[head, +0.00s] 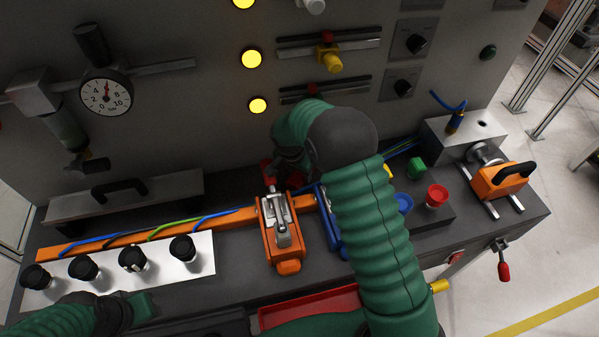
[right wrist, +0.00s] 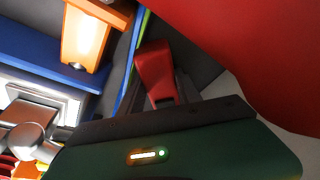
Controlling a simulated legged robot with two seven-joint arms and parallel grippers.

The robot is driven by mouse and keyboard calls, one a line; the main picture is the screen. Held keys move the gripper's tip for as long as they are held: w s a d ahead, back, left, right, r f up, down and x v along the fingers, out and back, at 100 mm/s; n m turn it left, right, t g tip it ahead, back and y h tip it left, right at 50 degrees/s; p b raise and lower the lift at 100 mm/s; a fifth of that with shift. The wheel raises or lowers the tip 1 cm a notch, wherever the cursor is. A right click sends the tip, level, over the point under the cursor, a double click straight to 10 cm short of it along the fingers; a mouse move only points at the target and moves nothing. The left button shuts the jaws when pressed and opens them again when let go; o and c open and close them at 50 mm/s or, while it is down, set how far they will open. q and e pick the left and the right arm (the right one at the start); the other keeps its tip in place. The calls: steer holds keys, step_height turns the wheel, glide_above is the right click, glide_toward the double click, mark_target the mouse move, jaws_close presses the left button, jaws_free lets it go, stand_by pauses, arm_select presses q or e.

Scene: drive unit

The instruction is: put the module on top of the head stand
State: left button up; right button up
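An orange unit with a black handle (head: 500,180) sits on metal rails at the right end of the bench; it may be the module. A grey metal block (head: 462,135) stands just behind it. I cannot tell for sure which part is the head stand. My right gripper (head: 282,172) is over the back of the bench, behind an orange clamp block (head: 280,225), far left of the orange unit.
An orange cable channel (head: 130,232) and a white plate with several black knobs (head: 205,262) lie left. Blue and red buttons (head: 437,196) stand right of my right arm. A red tray (head: 308,305) is at the front. The upright panel (head: 210,100) closes the back.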

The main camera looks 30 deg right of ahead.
steer(key=o, duration=0.4)
steer(key=shift+o, duration=0.2)
steer(key=v, duration=1.2)
